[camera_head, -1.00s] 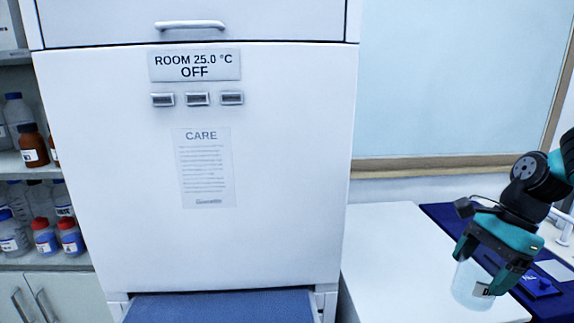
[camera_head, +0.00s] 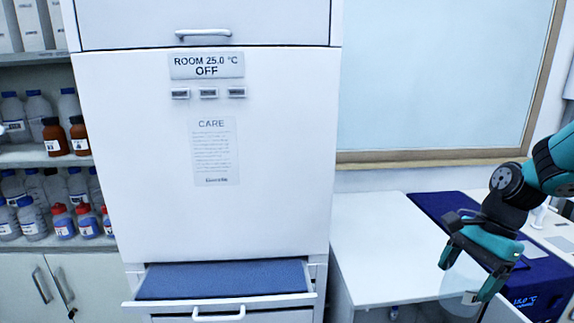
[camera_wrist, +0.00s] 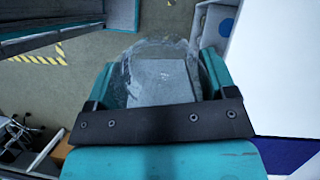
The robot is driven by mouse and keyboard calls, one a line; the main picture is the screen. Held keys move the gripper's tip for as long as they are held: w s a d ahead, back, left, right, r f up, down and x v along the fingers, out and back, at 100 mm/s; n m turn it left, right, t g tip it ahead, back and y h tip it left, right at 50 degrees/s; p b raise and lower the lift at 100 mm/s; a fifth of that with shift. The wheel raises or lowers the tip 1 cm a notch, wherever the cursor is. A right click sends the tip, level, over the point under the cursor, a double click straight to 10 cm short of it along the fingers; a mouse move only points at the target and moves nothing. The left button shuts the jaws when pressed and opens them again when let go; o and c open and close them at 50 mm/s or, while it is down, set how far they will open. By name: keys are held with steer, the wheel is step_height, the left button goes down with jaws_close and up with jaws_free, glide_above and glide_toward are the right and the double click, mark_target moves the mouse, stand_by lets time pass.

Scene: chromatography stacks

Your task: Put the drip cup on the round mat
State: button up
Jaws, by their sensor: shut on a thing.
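My gripper (camera_head: 466,278) is at the lower right of the head view, shut on a clear, see-through cup, which I take as the drip cup (camera_head: 455,286). The cup hangs below the jaws, in front of the white bench. In the wrist view the cup (camera_wrist: 158,72) sits between the two teal fingers, with a grey thing seen in or through it. The round mat is not clearly in view. A small blue patch (camera_wrist: 225,27) shows on a pale surface in the wrist view, but I cannot tell whether it is the mat.
A white cabinet (camera_head: 215,220) stands in the middle, with a blue-topped pull-out shelf (camera_head: 225,279) low at its front. Bottle shelves (camera_head: 40,158) stand left. The wrist view shows floor (camera_wrist: 75,100) below.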

steer(key=a+f+n+g+h, duration=0.1)
steer(key=a+f+n+h, duration=0.1)
steer(key=f+n, duration=0.5)
steer(key=w+a+f+n+g+h, duration=0.1)
steer(key=a+f+n+g+h, duration=0.1)
steer(key=f+n, duration=0.5)
step_height(320, 180, down, 6)
steer(key=shift+a+n, duration=0.4)
steer(key=shift+a, duration=0.45)
